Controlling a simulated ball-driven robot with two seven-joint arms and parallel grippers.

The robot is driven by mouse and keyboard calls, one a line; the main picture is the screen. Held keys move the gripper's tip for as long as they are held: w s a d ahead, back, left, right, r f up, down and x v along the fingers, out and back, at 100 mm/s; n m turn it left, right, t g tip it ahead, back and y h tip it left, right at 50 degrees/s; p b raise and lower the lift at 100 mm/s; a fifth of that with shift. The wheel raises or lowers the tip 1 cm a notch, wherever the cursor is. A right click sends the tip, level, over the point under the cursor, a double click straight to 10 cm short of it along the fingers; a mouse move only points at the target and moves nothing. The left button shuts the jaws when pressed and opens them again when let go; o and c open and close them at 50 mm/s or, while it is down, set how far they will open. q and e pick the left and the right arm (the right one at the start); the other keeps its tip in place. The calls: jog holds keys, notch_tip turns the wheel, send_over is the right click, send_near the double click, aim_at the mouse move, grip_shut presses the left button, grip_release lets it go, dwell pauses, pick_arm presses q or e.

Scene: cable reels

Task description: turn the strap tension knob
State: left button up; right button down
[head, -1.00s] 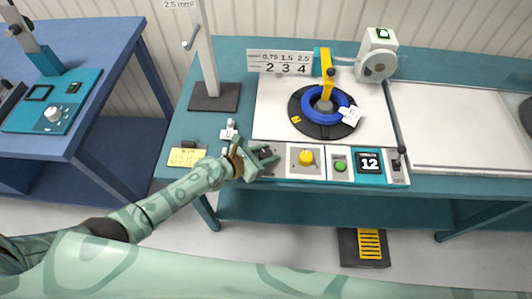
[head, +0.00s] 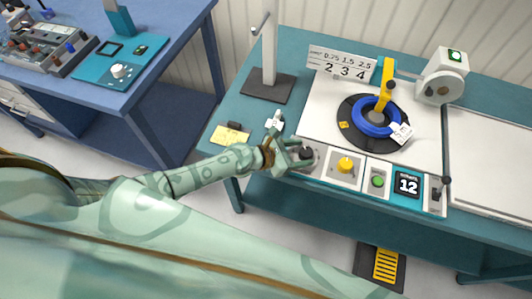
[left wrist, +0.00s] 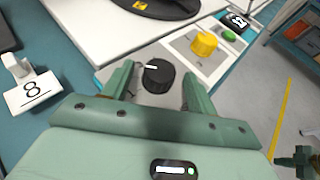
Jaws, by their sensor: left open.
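The black knob (head: 306,153) sits at the left end of the control strip along the table's front edge. It also shows in the left wrist view (left wrist: 157,75), with a white pointer line on its top. My left gripper (head: 309,155) is at this knob. In the left wrist view its two fingers stand open, one on each side of the knob, with visible gaps to it. I cannot tell whether the fingertips touch the panel.
Right of the knob are a yellow knob (head: 345,164), a green button (head: 378,181) and a display reading 12 (head: 408,183). A blue cable coil (head: 372,118) lies on a black reel behind. A white tag marked 8 (left wrist: 35,90) is left of the gripper. A pedal (head: 383,266) lies on the floor.

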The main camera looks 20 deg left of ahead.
pick_arm(q)
jog(key=p+v, duration=0.1)
jog(key=v, duration=1.2)
jog(key=shift+s+a, duration=0.2)
jog(key=shift+a, duration=0.05)
jog(key=shift+r, duration=0.1)
